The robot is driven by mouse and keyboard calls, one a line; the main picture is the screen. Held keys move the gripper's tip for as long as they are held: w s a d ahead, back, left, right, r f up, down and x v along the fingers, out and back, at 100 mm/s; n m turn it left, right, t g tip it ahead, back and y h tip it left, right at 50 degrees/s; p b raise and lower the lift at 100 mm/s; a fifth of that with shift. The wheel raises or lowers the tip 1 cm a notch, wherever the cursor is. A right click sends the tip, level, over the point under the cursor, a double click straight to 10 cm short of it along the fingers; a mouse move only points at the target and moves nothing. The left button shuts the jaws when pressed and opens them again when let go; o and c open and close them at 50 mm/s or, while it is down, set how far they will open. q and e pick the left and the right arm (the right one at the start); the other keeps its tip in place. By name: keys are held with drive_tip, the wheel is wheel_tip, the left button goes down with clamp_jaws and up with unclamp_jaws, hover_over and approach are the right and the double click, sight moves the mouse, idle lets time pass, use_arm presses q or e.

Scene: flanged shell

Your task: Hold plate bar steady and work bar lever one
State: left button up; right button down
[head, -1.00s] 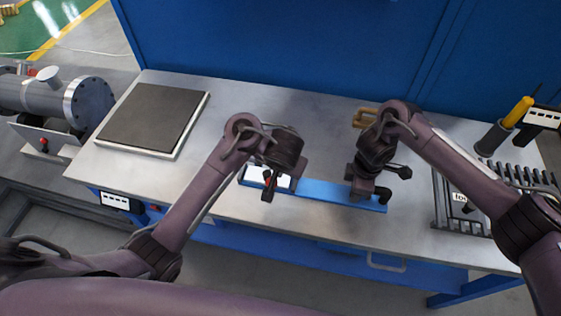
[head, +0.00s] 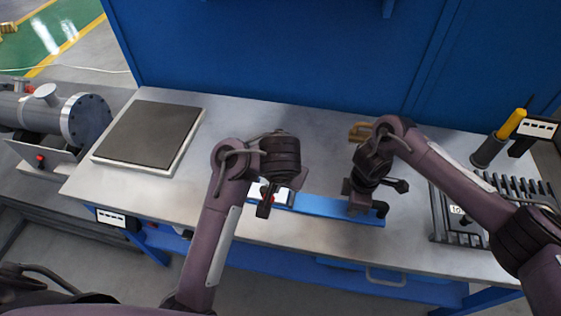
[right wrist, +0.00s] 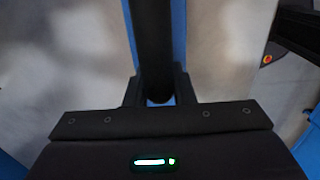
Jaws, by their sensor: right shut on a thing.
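A long blue plate bar (head: 325,207) lies along the front of the steel table, with a white part (head: 284,196) near its left end. A black hooked end (head: 381,209) shows at its right. My right gripper (head: 357,203) is low over the bar's right part. In the right wrist view my right gripper (right wrist: 158,88) is shut on a round black bar (right wrist: 152,45) running along the blue strip. My left gripper (head: 266,205) is over the bar's left end and hides part of it. A small red spot shows beside its fingers; their opening and any lever there are unclear.
A dark square plate (head: 151,134) lies on the table's left. A slotted black rack (head: 456,212) and a holder with a yellow-handled tool (head: 512,122) are at the right. A brass-coloured piece (head: 359,131) lies behind my right gripper. The table between plate and bar is clear.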

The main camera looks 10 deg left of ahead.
drive_tip(key=c, duration=1.3)
unclamp_jaws()
drive_tip(key=shift+o, duration=0.8)
